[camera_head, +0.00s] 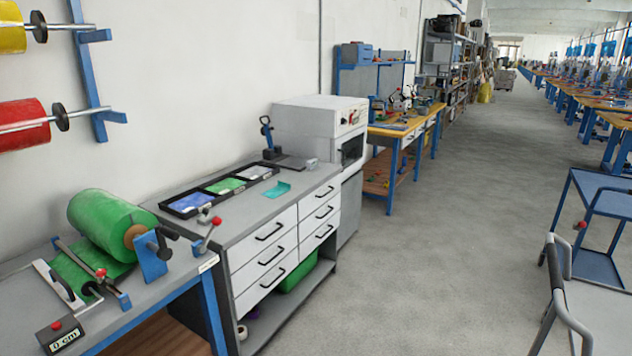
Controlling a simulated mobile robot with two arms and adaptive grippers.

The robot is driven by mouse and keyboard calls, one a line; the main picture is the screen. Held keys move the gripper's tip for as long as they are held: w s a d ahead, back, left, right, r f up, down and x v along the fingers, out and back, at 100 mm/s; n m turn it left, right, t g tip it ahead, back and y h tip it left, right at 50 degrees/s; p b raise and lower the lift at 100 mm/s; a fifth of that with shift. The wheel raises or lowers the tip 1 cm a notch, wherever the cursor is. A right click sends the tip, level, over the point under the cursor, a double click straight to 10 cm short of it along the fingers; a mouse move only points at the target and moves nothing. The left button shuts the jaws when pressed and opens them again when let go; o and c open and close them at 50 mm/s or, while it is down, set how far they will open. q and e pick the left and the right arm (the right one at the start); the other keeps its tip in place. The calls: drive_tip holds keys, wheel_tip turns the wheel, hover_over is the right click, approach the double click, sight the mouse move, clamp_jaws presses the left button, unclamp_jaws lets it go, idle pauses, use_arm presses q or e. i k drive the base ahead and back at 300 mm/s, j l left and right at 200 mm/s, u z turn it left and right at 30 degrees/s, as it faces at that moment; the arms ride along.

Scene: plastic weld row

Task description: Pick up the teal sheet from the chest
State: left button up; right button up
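The teal sheet (277,190) is a small flat piece lying on the grey top of the white chest (262,239) of drawers, near its front edge. It lies to the right of a black tray (180,212) and looks slightly curled at one end. The chest stands against the left wall, with several black-handled drawers, all shut. Neither of my grippers shows in the head view.
A roll bench (207,264) with a large green roll (104,221) stands at the near left. A white machine (338,130) stands beyond the chest. A blue cart (604,196) and a grey-topped cart (598,306) are at the right. The aisle floor between is clear.

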sight(282, 187)
drive_tip(key=i+l+z, duration=0.2)
drive_tip(key=i, duration=0.85)
drive_tip(key=i+l+z, duration=0.2)
drive_tip(key=i, duration=0.8)
drive_tip(key=j, duration=0.1)
